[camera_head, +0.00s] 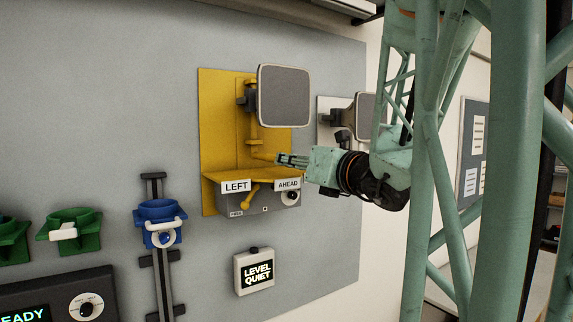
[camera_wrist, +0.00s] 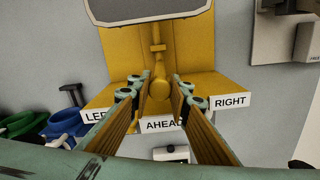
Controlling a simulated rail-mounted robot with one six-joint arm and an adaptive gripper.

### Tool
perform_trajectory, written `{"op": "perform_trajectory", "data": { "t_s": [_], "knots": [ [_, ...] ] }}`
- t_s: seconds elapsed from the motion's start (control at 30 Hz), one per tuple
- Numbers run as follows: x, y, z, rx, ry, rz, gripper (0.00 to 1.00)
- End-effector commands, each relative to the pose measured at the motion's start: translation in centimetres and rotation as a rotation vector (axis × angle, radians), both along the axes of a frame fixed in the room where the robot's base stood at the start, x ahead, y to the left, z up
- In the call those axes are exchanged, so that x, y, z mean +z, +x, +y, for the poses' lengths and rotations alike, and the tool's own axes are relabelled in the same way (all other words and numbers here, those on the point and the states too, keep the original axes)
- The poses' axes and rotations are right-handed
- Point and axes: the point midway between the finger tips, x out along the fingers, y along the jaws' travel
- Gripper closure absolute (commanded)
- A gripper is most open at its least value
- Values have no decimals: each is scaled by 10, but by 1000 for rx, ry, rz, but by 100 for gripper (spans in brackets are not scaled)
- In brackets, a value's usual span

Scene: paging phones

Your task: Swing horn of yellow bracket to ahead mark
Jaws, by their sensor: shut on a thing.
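The yellow bracket (camera_head: 222,120) is fixed to the grey wall panel, with its grey, white-rimmed horn (camera_head: 284,95) at the top of a yellow post. The horn's lower edge (camera_wrist: 150,10) shows at the top of the wrist view. The LEFT mark (camera_head: 236,187) and AHEAD mark (camera_head: 287,184) sit on the shelf's front edge; the RIGHT mark (camera_wrist: 230,101) shows in the wrist view. My gripper (camera_head: 283,160) is shut on the yellow handle (camera_wrist: 159,89) below the horn. In the wrist view the handle lies between the fingertips, just above the AHEAD mark (camera_wrist: 163,124).
A second, grey horn (camera_head: 365,112) stands right of the yellow bracket, behind my arm. A blue holder (camera_head: 160,212) on a rail and green holders (camera_head: 70,230) are at lower left. A LEVEL QUIET box (camera_head: 254,271) is below.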

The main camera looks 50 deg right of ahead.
Motion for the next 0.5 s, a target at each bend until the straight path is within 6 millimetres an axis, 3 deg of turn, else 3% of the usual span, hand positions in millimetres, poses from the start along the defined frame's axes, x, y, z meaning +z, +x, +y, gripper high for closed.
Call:
{"op": "perform_trajectory", "data": {
  "t_s": [0.33,0.37,0.5],
  "knots": [
    [1,0,0,-2,0,-1,100],
    [1,0,0,-2,0,-1,81],
    [1,0,0,-2,0,-1,68]
  ]
}}
